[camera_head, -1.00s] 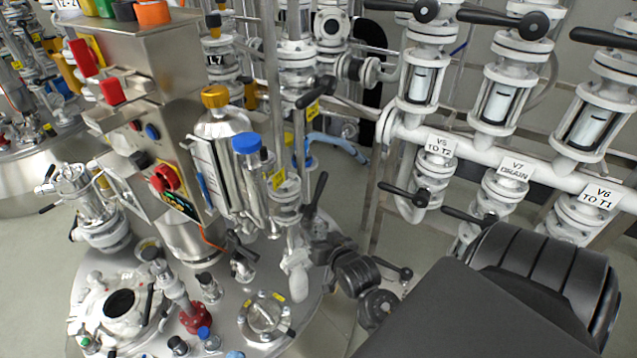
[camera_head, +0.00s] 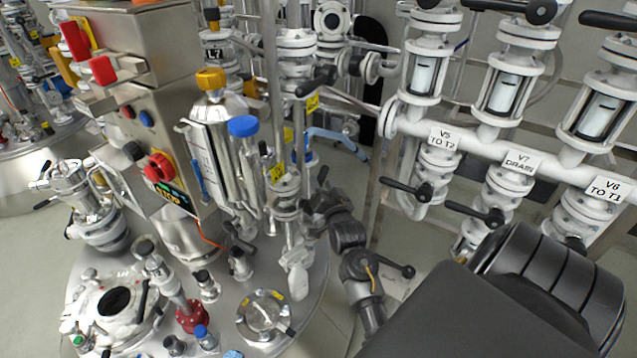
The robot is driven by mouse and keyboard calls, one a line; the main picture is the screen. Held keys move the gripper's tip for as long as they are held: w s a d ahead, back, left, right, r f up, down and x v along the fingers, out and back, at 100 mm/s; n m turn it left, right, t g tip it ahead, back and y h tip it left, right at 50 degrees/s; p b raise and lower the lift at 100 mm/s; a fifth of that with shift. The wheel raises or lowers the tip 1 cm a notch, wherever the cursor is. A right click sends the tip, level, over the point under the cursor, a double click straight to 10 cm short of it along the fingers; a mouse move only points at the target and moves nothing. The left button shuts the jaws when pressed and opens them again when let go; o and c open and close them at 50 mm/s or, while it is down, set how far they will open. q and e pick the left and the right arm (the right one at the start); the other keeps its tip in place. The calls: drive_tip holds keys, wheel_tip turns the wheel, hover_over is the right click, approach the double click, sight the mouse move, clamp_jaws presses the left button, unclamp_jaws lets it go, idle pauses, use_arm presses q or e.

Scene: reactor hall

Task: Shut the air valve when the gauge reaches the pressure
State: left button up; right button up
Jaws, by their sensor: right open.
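My right gripper (camera_head: 314,212) is small and partly hard to make out among the fittings. It is open, beside the slim vertical pipe with a yellow tag (camera_head: 277,172) at the right of the steel vessel's lid. A dark lever (camera_head: 322,176) stands just above it and a pale grey lever (camera_head: 296,268) hangs just below. I cannot tell whether the fingers touch either one. No label that I can read marks the air valve, and no pressure gauge dial can be made out. My left gripper is not in view.
The steel vessel lid (camera_head: 235,335) is crowded with fittings. A control box with a red knob (camera_head: 158,167) stands above it. At right, white valves (camera_head: 497,185) labelled V5, V7 and V6 have black levers.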

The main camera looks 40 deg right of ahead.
sight(322, 184)
drive_tip(key=b+x, duration=0.1)
drive_tip(key=x, duration=0.2)
drive_tip(key=shift+w+d+f, duration=0.1)
drive_tip(key=shift+w, duration=0.05)
drive_tip(key=shift+w+d, duration=0.1)
drive_tip(key=shift+w, duration=0.15)
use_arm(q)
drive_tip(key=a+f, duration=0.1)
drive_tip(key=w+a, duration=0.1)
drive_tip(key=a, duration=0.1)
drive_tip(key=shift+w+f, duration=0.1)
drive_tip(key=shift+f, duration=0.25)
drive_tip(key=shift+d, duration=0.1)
use_arm(e)
drive_tip(key=shift+c, duration=0.4)
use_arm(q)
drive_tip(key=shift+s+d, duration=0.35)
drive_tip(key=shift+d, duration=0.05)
use_arm(e)
clamp_jaws()
